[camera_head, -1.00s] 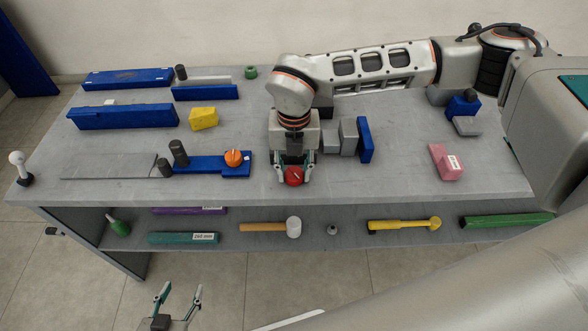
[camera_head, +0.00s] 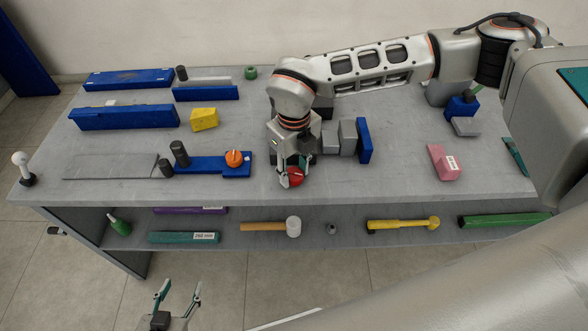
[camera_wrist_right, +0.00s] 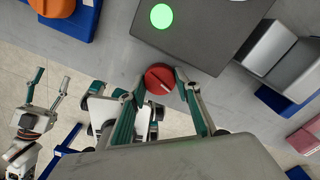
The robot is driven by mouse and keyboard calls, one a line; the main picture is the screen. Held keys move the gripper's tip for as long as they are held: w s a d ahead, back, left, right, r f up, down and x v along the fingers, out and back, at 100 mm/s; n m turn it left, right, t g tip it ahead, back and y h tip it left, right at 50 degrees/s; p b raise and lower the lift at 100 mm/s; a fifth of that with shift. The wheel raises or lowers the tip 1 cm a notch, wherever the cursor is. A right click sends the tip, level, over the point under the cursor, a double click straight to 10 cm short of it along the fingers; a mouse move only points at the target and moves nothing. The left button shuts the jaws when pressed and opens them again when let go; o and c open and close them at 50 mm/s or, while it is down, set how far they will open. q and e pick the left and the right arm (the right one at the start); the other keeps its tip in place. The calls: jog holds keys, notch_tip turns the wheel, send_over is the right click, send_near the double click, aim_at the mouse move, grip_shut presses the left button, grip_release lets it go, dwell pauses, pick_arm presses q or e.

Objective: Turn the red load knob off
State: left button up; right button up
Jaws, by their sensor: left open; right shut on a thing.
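The red load knob (camera_head: 295,177) is at the front middle of the grey bench, on the near side of a grey box. In the right wrist view the red knob (camera_wrist_right: 160,79) shows a pale pointer line, set slantwise. My right gripper (camera_head: 292,180) is shut on the red knob, one finger on each side; its fingertips also show in the right wrist view (camera_wrist_right: 158,82). A round green light (camera_wrist_right: 161,16) glows on the grey box (camera_wrist_right: 190,35). My left gripper (camera_head: 178,294) is open and empty, low in front of the bench.
An orange knob (camera_head: 234,157) on a blue base stands left of the red knob. Grey and blue blocks (camera_head: 364,140) stand close to the right. A pink block (camera_head: 444,162) lies further right. A mallet (camera_head: 270,227) and other tools lie on the lower shelf.

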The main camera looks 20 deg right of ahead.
jog(key=n, duration=0.6)
jog(key=shift+r+n, duration=0.1)
jog(key=shift+n, duration=0.2)
jog(key=n+p, duration=0.1)
jog(key=n, duration=0.5)
jog(key=shift+w, duration=0.1)
jog(key=n, duration=0.4)
jog(key=shift+n, duration=0.4)
jog(key=shift+n+p, duration=0.45)
jog(key=shift+n, duration=1.55)
jog(key=o, duration=1.1)
